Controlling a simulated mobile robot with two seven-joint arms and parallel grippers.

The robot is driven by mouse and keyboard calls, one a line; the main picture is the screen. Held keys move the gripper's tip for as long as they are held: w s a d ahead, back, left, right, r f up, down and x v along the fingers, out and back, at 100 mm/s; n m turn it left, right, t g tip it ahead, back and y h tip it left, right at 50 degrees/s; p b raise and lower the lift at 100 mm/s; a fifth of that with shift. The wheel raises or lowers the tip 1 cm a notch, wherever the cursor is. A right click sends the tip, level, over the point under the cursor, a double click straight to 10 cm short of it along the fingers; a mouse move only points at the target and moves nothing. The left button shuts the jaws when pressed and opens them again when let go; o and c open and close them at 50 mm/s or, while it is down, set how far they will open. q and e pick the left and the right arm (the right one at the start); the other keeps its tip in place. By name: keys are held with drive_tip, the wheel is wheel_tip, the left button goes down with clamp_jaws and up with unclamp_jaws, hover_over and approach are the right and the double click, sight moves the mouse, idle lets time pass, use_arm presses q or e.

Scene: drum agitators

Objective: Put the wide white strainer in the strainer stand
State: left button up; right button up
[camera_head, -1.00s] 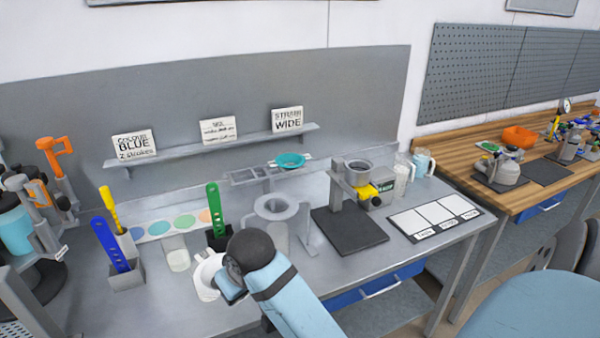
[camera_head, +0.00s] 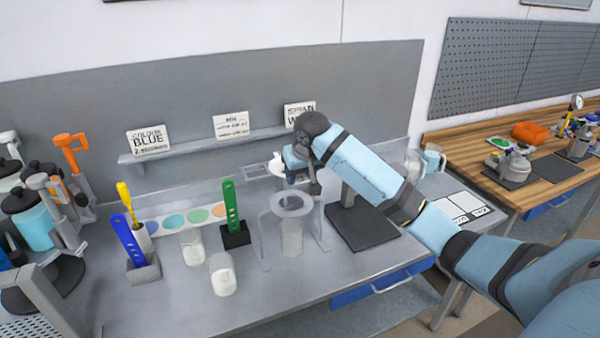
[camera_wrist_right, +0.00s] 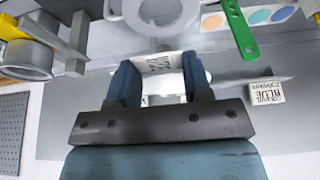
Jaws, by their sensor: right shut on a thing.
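My right gripper (camera_head: 292,172) is shut on a white piece, which I take to be the white strainer (camera_head: 276,169). In the right wrist view, a white lettered part (camera_wrist_right: 158,63) shows between the fingers of the gripper (camera_wrist_right: 160,82). Most of the strainer's shape is hidden. The grey ring stand (camera_head: 292,204) stands just in front of the gripper with a clear beaker under its ring. The ring also shows in the wrist view (camera_wrist_right: 187,36). My left gripper is not in view.
A white-filled cup (camera_head: 222,275) and another clear cup (camera_head: 193,248) stand at front left. Blue (camera_head: 130,242) and green (camera_head: 230,207) tools stand in holders. A black-based stand (camera_head: 362,229) is to the right.

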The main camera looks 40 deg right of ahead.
drive_tip(key=shift+f, duration=2.05)
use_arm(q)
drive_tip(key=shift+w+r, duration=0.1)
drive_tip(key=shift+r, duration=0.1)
use_arm(e)
drive_tip(key=shift+f, duration=2.9)
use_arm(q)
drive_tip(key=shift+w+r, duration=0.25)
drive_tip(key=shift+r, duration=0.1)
use_arm(e)
drive_tip(key=shift+s, duration=0.15)
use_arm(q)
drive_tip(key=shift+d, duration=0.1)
use_arm(e)
drive_tip(key=o, duration=1.2)
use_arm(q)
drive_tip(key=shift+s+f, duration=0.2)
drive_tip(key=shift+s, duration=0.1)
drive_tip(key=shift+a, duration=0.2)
